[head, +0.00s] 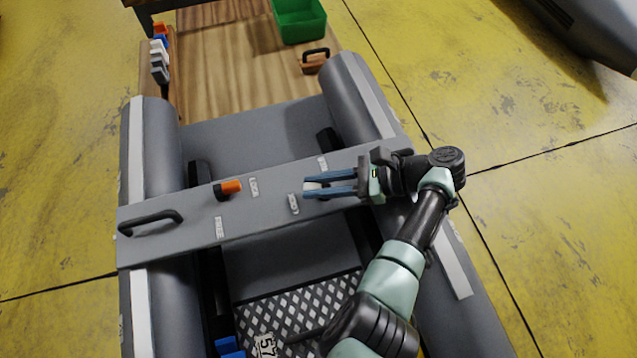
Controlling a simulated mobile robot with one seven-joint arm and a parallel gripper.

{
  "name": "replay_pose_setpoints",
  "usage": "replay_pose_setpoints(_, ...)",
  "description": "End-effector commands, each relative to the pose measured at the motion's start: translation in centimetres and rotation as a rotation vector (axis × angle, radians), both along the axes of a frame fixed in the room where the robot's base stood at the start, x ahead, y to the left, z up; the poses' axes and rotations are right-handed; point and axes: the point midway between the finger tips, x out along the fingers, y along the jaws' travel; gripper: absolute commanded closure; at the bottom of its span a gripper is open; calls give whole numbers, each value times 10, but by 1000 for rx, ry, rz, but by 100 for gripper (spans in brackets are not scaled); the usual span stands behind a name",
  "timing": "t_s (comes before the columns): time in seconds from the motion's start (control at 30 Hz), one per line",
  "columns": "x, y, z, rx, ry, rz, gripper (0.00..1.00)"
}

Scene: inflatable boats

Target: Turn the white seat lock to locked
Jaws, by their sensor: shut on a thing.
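The white seat lock (312,186) is on the right part of the grey bench seat (160,247). My gripper (309,187) reaches in from the right, its two blue fingers shut on the white lock, one on each side. Only a small pale part of the lock shows between the fingertips, so I cannot tell which way it points. One label (293,203) lies just left of and below the lock; another label (322,163) lies above it. Their lettering is hard to read.
An orange seat lock (230,188) sits left, with labels (254,187) and (220,228) nearby. A black handle (150,222) is on the seat's left end. Grey boat tubes (352,100) flank the seat. A green bin (299,20) stands on the wooden table (225,60) behind.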

Motion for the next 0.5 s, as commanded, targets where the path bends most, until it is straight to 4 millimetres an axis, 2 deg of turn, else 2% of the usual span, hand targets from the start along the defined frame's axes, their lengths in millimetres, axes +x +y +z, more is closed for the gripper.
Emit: replay_pose_setpoints(0.5, -3, -1, -3, -5, 7, 200, 100)
